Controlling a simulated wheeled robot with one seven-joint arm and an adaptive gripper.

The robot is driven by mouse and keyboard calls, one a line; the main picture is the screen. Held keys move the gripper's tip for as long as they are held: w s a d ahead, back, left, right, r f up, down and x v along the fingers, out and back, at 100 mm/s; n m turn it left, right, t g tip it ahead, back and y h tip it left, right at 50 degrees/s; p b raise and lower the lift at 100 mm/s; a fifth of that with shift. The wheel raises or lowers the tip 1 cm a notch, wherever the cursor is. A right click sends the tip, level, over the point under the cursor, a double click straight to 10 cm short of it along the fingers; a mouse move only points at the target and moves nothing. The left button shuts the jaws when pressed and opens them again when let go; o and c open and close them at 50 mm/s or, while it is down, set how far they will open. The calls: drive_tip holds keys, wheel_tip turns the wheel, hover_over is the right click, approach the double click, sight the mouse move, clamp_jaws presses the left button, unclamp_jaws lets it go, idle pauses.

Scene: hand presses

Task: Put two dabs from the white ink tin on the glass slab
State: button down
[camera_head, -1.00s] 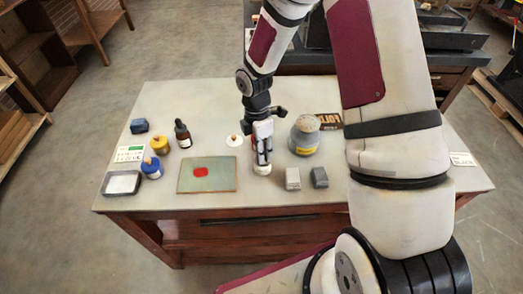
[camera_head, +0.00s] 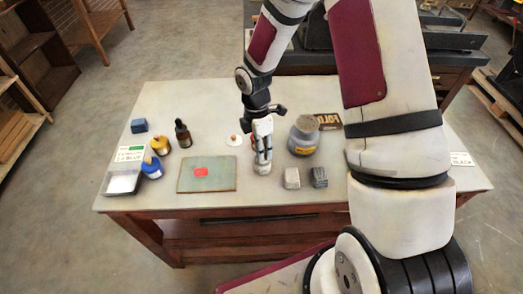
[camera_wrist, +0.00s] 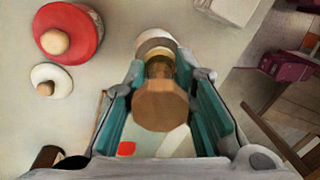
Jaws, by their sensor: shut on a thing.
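My gripper (camera_wrist: 160,110) is shut on a tool with a faceted wooden handle (camera_wrist: 160,106) and a brass collar. In the head view my gripper (camera_head: 263,148) points down over the white ink tin (camera_head: 262,168), right of the glass slab. The tin's pale rim (camera_wrist: 155,36) shows around the tool's far end in the wrist view. Whether the tool touches the ink is hidden. A white lid with a wooden knob (camera_head: 233,140) lies on the table behind and left of the tin. The greenish glass slab (camera_head: 190,180) has one red patch and no visible white dab.
A red tin with a wooden knob (camera_wrist: 68,35) stands close by. Blue (camera_head: 152,168) and yellow (camera_head: 160,145) tins, a dropper bottle (camera_head: 183,134) and a white tray (camera_head: 122,183) are left.

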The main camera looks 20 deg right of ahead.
drive_tip(key=shift+r+p, duration=1.2)
drive_tip(key=shift+r, duration=1.9)
